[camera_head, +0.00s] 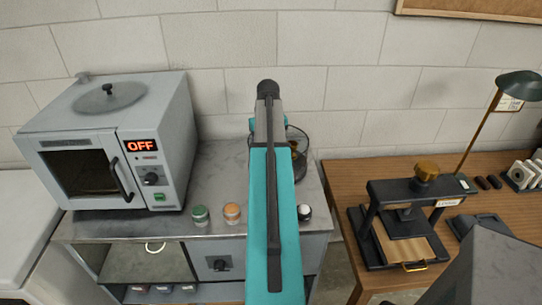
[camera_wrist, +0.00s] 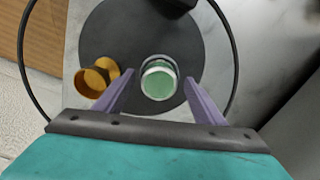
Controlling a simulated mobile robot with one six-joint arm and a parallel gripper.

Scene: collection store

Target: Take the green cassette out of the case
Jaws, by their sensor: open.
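A round item with a pale green face and a light rim (camera_wrist: 159,81) shows in the wrist view, on a dark round plate (camera_wrist: 105,40). My gripper (camera_wrist: 159,76) is open, with one purple finger to each side of this green item. I cannot tell whether the fingers touch it or how far above it they are. An amber cup-like piece (camera_wrist: 95,78) lies just left of the left finger. I cannot make out a cassette or a case by shape in either view. In the head view my arm hides the gripper and most of the plate.
A thin dark hoop (camera_wrist: 233,60) curves around the plate. On the metal counter (camera_head: 222,160) stand a green-topped jar (camera_head: 200,215), an orange-topped jar (camera_head: 232,213) and a white-topped one (camera_head: 304,212). An oven reading OFF (camera_head: 110,145) is left; a black press (camera_head: 400,225) is right.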

